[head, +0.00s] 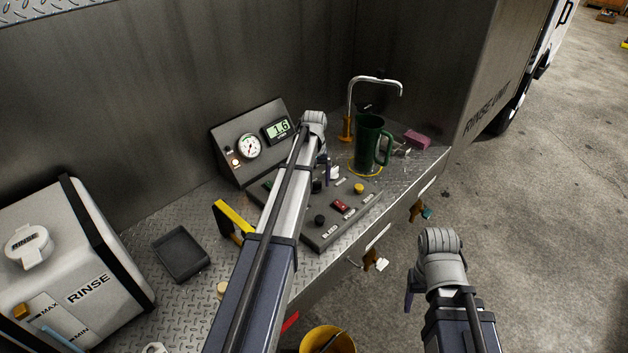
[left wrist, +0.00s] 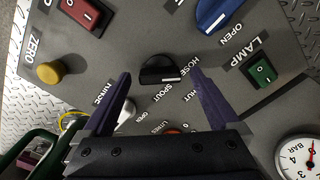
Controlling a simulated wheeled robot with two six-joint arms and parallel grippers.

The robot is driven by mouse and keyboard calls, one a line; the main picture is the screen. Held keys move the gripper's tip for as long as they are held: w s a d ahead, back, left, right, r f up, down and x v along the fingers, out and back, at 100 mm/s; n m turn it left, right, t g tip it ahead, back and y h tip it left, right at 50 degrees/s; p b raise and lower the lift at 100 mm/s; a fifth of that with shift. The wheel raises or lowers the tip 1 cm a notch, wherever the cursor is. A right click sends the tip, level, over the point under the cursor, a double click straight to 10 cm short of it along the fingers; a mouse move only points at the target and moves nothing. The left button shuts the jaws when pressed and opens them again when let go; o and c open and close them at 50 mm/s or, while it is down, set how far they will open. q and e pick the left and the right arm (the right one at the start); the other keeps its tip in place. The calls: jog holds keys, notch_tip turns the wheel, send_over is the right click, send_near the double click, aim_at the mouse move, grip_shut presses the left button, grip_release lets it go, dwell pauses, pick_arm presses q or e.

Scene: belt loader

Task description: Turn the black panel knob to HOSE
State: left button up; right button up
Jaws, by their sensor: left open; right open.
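The black panel knob (left wrist: 158,70) is in the left wrist view, on the dark grey panel (left wrist: 140,40). A white mark is at its lower right edge, by the words HOSE and SPOUT; I cannot tell exactly which it points to. My left gripper (left wrist: 161,76) is open, with one dark finger on each side of the knob; I cannot tell whether they touch it. In the head view the knob (head: 317,187) is small and partly hidden by my left gripper (head: 324,168). My right gripper (head: 411,296) is open and empty, off the bench's front edge.
Around the knob are a red rocker switch (left wrist: 84,12), a yellow button (left wrist: 50,72), a blue knob (left wrist: 212,14) and a green lamp switch (left wrist: 262,72). A black tray (head: 181,254) lies at left.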

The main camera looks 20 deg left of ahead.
aim_at(315, 183)
pick_arm(q)
notch_tip(315, 183, up, 8)
jog(key=p, duration=0.7)
jog(key=shift+f, duration=0.15)
jog(key=shift+f, duration=0.1)
jog(key=shift+d, duration=0.15)
jog(key=s+d+f+m+b, duration=0.1)
jog(key=s+d+f+m, duration=0.1)
jog(key=s+d, duration=0.7)
jog(key=s+d+f+m+b, duration=0.1)
jog(key=s+d+m, duration=0.3)
jog(key=s+d, duration=0.6)
jog(key=s+d+f+m+y+b, duration=0.1)
jog(key=s+d+f+m+b, duration=0.1)
jog(key=s+d, duration=0.7)
jog(key=shift+s+d+f+m+b, duration=0.3)
jog(key=shift+s+m+b, duration=0.25)
jog(key=shift+b, duration=0.2)
jog(key=shift+c, duration=0.3)
